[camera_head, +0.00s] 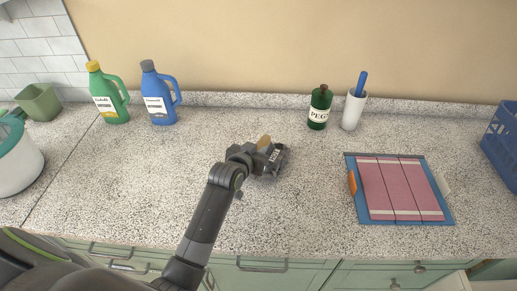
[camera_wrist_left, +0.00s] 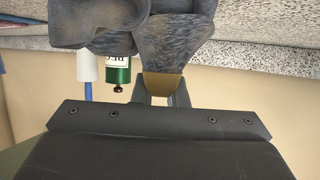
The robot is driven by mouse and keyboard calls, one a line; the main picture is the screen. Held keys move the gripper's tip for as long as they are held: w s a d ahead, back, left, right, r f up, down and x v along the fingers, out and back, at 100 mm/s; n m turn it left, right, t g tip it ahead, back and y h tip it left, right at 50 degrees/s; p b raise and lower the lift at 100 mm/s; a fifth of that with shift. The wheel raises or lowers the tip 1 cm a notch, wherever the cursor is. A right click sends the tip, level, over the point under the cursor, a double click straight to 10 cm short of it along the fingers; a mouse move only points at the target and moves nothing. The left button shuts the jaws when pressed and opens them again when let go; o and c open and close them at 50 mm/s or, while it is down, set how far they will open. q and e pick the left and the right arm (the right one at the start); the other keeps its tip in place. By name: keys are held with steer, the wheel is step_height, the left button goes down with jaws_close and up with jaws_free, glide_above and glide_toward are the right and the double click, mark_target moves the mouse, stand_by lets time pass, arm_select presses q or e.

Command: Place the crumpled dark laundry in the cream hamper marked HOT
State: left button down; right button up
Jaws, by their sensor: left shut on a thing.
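My left gripper (camera_head: 268,154) is above the middle of the counter, shut on the crumpled dark laundry (camera_head: 279,160). In the left wrist view the laundry (camera_wrist_left: 130,30) is a grey-blue, folded bundle in front of the fingers (camera_wrist_left: 163,92). A tan patch shows between the fingers, and a tan piece sticks up beside the gripper in the head view; I cannot tell what it is. No hamper marked HOT can be made out. A cream edge (camera_head: 450,284) shows at the bottom right, too cut off to identify. My right gripper is not in view.
Green (camera_head: 111,105) and blue (camera_head: 158,101) jugs, a dark green bottle (camera_head: 319,110) and a white holder (camera_head: 353,112) stand at the back. A folded pink cloth on a blue board (camera_head: 448,216) lies right. A blue basket (camera_head: 502,145) is far right.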

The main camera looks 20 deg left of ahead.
arm_select(q)
steer(key=c, duration=1.5)
jaws_free()
steer(key=shift+o, duration=0.2)
steer(key=shift+s+r, duration=0.1)
steer(key=shift+r, duration=0.05)
